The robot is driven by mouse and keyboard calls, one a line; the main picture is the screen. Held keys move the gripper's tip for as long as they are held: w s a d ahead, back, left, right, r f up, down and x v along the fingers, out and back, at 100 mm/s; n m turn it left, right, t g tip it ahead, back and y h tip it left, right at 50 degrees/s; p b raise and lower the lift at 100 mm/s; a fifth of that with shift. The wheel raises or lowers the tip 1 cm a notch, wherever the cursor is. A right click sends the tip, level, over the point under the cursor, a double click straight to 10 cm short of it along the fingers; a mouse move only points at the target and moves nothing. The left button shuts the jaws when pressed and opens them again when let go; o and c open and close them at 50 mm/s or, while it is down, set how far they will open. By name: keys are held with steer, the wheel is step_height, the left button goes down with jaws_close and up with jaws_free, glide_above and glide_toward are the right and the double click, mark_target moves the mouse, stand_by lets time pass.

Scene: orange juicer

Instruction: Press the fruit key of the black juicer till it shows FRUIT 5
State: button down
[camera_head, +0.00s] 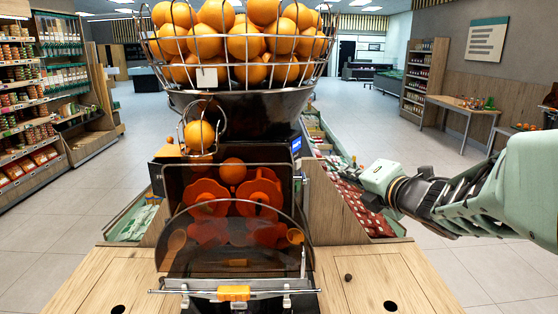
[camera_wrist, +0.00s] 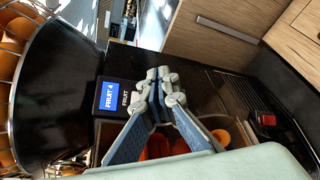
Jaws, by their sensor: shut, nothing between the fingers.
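The black juicer (camera_head: 235,220) stands in the middle of the head view with a wire basket of oranges on top. Its small blue display (camera_head: 297,144) is seen edge-on there. In the wrist view the display (camera_wrist: 109,97) reads FRUIT 4, with a FRUIT label (camera_wrist: 125,98) beside it. I cannot make out the fruit key itself; my fingers may hide it. My gripper (camera_wrist: 159,75) is shut and empty, its fingertips over the dark panel close to the display. In the head view my gripper (camera_head: 352,176) is right of the juicer; contact cannot be told.
A wooden counter (camera_head: 385,280) surrounds the juicer. A sloped bin of red packets (camera_head: 360,210) lies beneath my gripper. A red knob-like part (camera_wrist: 267,119) shows at the right of the wrist view. Store shelves (camera_head: 30,110) stand far left; the floor at right is open.

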mark_target(298, 164)
stand_by(0.3)
steer(key=w+a+b, duration=0.2)
steer(key=w+a, duration=0.2)
steer(key=a, duration=0.3)
steer(key=shift+w+a+b, duration=0.2)
steer(key=shift+a+b, duration=0.1)
steer(key=shift+b, duration=0.1)
stand_by(1.3)
steer(key=shift+w+a+b, duration=0.2)
steer(key=shift+a+b, duration=0.1)
steer(key=shift+a, duration=0.05)
steer(key=shift+w+a+b, duration=0.25)
steer(key=shift+a+b, duration=0.05)
steer(key=shift+a, duration=0.15)
stand_by(0.8)
steer(key=shift+d, duration=0.1)
steer(key=shift+s+d, duration=0.5)
steer(key=shift+d, duration=0.2)
